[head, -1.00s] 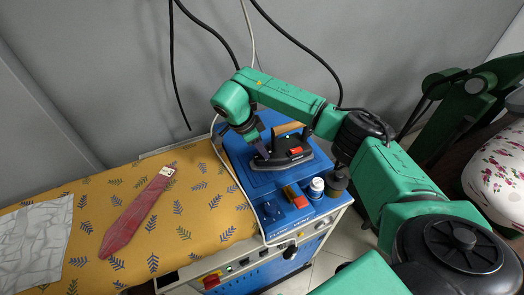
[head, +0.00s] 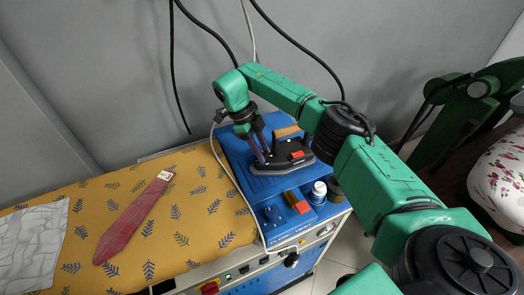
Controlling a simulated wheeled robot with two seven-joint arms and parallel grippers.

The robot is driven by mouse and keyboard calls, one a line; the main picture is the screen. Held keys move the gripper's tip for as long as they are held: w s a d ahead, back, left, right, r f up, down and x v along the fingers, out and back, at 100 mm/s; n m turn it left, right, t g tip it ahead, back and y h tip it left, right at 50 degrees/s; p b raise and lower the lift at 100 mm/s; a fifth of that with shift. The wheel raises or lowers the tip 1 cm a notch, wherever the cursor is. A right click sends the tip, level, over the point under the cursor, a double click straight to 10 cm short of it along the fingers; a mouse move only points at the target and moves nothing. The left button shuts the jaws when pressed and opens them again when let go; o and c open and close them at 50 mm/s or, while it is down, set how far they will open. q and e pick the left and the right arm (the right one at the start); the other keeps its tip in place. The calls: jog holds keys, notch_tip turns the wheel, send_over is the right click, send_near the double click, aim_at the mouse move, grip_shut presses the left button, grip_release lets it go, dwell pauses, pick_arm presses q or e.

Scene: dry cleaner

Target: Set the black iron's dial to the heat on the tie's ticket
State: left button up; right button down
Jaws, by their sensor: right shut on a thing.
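The black iron (head: 284,154) sits on the blue top of the ironing unit, with a wooden handle and a red part on its near side. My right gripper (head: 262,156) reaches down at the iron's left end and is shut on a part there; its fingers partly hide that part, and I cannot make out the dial. The red tie (head: 133,222) lies flat on the yellow patterned board. Its small pale ticket (head: 165,175) lies at the narrow end; its writing is too small to read. My left gripper is not in view.
The blue unit (head: 236,160) has a tray at the front with a white-capped bottle (head: 318,192) and a red-brown block (head: 296,201). A grey-white cloth (head: 35,240) lies at the left of the board. Cables hang from above.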

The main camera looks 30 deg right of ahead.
dwell(0.3)
jog(key=c, duration=0.5)
grip_release()
jog(key=shift+w+r, duration=0.1)
jog(key=shift+w+a+r+b, duration=0.15)
jog(key=shift+r+b, duration=0.15)
jog(key=v, duration=0.4)
jog(key=shift+b, duration=0.3)
jog(key=shift+p+v, duration=0.95)
jog(key=shift+v, duration=2.6)
